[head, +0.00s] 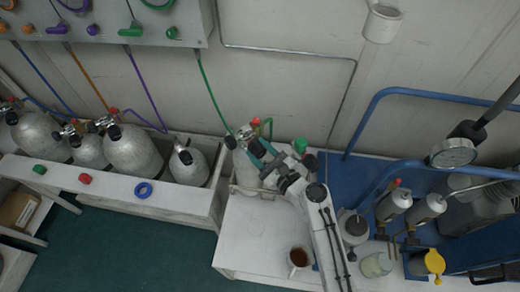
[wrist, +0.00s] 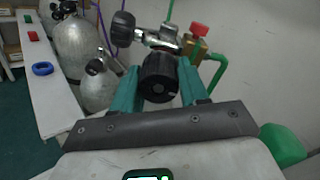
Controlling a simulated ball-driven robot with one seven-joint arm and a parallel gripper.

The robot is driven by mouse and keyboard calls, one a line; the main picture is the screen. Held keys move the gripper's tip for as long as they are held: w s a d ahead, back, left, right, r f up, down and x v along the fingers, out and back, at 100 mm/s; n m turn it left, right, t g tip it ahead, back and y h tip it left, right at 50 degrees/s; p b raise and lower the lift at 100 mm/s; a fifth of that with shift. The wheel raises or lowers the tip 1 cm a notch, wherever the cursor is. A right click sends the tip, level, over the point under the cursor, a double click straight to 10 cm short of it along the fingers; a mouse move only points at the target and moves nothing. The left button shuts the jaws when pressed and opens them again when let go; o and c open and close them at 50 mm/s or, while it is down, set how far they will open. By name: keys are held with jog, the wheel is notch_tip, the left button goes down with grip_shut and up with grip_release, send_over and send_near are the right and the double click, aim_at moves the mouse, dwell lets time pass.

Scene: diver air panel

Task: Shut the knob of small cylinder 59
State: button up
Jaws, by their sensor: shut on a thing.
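My gripper (head: 264,155) is at the valve of a grey cylinder (head: 243,173) in the middle of the head view. In the wrist view, my gripper (wrist: 159,88) has its two teal fingers on either side of a round black knob (wrist: 158,78), shut on it. The knob sits on a chrome valve (wrist: 163,40), which has another black knob (wrist: 122,26) at its left. A brass block with a red cap (wrist: 198,30) and a green hose is at the right of the valve. No number is legible, so I cannot confirm that this is cylinder 59.
Several other cylinders (head: 135,152) stand in the white bench trough (head: 190,203) at left. A cup of brown liquid (head: 299,257) stands below my arm. A blue rail (head: 372,105) and a gauge (head: 453,153) are at right. A green hose (head: 209,90) hangs from the wall panel.

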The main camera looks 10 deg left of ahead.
jog(key=shift+f, duration=0.1)
dwell(0.3)
jog(key=o, duration=1.1)
jog(key=shift+c, duration=0.2)
jog(key=shift+r, duration=0.55)
notch_tip(320, 180, up, 3)
jog(key=shift+s+f+p, duration=0.1)
jog(key=shift+s+p, duration=0.05)
jog(key=shift+p, duration=0.85)
jog(key=s+d+r+p, duration=0.2)
jog(key=s+d+r, duration=0.2)
jog(key=s+r, duration=0.5)
jog(key=s, duration=0.4)
jog(key=shift+p, duration=0.35)
jog(key=shift+s+r, duration=0.1)
